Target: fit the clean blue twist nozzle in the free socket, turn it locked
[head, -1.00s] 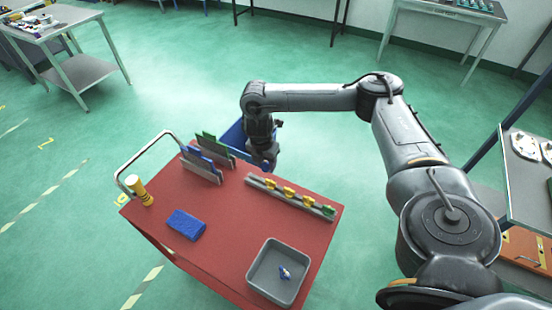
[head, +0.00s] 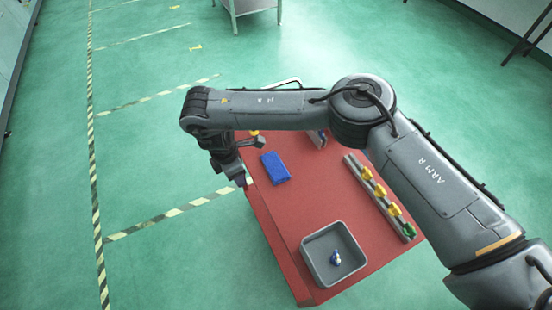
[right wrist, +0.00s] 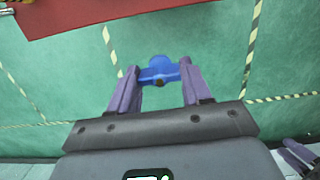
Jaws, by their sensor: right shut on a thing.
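My right gripper (head: 240,183) hangs past the left edge of the red cart top, over the floor. In the right wrist view its purple fingers (right wrist: 160,88) are shut on a blue twist nozzle (right wrist: 158,66), which has a dark spot on its near side. Another small blue-and-white piece (head: 335,258) lies in the grey tray (head: 312,240). The socket rail (head: 352,162) holds several yellow and green nozzles; the free socket is too small to make out. Purple fingers, apparently of my left gripper (right wrist: 303,155), show at the lower right of the wrist view; their opening is unclear.
A blue block (head: 275,168) lies on the red cart (head: 290,215). My right arm crosses above the cart and hides its far part, with a yellow-topped object (head: 254,133) partly showing. Open green floor lies left of the cart.

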